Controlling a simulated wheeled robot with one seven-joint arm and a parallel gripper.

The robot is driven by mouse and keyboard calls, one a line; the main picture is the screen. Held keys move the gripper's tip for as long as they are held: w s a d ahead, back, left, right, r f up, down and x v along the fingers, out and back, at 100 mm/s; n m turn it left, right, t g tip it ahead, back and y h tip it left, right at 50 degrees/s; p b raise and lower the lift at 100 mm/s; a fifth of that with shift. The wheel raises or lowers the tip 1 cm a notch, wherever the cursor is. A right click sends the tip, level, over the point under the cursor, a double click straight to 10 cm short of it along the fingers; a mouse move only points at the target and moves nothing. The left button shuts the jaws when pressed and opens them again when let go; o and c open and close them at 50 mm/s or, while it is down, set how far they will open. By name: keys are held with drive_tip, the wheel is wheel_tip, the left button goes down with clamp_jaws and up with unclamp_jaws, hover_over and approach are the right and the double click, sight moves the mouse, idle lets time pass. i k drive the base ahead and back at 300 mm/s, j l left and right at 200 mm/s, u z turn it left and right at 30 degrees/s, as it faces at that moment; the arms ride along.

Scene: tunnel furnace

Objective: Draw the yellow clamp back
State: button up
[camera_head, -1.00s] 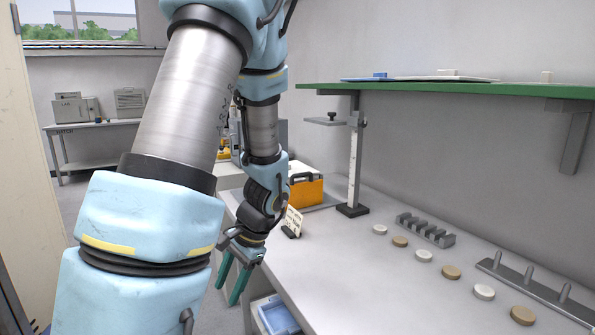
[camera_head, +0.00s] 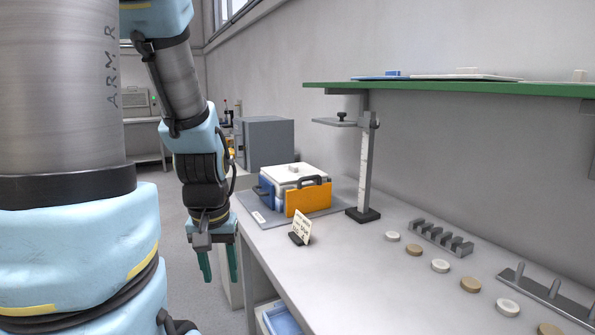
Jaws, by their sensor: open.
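I cannot clearly make out a yellow clamp. A small yellow patch (camera_head: 230,145) shows beside the grey box at the back, partly hidden by my arm and too small to tell. An orange-yellow plate (camera_head: 308,199) with a dark handle stands upright at the front of a blue box with a white lid (camera_head: 293,172), on the far part of the bench. My gripper (camera_head: 219,265) points down with its green fingers apart and empty. It appears left of the bench's edge, touching nothing visible.
A grey box (camera_head: 266,142) stands behind the blue box. A small sign (camera_head: 301,228) and a stand (camera_head: 365,170) are on the bench (camera_head: 345,275). Several discs, a slotted block (camera_head: 441,237) and a peg rack (camera_head: 545,292) lie right, below a green shelf (camera_head: 450,88).

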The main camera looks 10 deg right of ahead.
sight(317, 197)
drive_tip(key=i+j+u, duration=0.1)
drive_tip(key=i+u, duration=0.15)
drive_tip(key=i, duration=0.6)
